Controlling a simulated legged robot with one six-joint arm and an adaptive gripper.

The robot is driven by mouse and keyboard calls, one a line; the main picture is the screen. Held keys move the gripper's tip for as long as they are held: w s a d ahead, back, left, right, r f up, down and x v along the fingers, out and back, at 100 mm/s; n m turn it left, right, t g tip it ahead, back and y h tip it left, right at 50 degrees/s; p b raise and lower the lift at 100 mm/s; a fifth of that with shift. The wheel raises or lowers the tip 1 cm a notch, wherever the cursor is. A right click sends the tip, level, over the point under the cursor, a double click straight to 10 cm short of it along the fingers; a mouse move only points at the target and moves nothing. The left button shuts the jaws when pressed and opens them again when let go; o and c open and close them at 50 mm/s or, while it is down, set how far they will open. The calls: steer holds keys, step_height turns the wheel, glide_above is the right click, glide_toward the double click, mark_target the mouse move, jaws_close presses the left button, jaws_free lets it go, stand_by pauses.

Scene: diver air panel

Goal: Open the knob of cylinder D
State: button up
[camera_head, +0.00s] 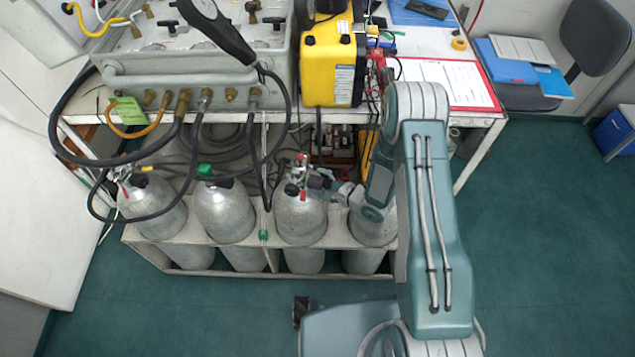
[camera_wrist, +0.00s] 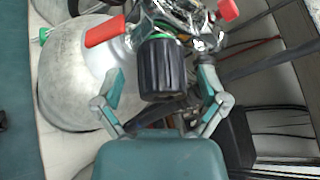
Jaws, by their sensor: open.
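Several grey cylinders stand in the rack, and I cannot read a letter D on any. The third cylinder from the left (camera_head: 300,220) has a chrome valve with red parts and a black knob (camera_head: 319,183). My gripper (camera_head: 330,190) reaches this valve from the right. In the wrist view, the ribbed black knob (camera_wrist: 161,70) sits between the two spread fingers of my gripper (camera_wrist: 163,76). I see a gap on each side of it. The chrome valve body (camera_wrist: 178,18) and the grey cylinder (camera_wrist: 75,85) lie beyond. The rightmost cylinder (camera_head: 372,228) is partly hidden by my arm.
Two more cylinders (camera_head: 152,205) (camera_head: 224,212) stand to the left, with black hoses looping above them. A grey air panel (camera_head: 185,75) and a yellow case (camera_head: 330,65) sit on the bench above. A red lever (camera_wrist: 105,31) is close to the left finger. Green floor is open at right.

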steer(key=c, duration=1.2)
steer(key=shift+o, duration=0.2)
steer(key=shift+n, duration=0.3)
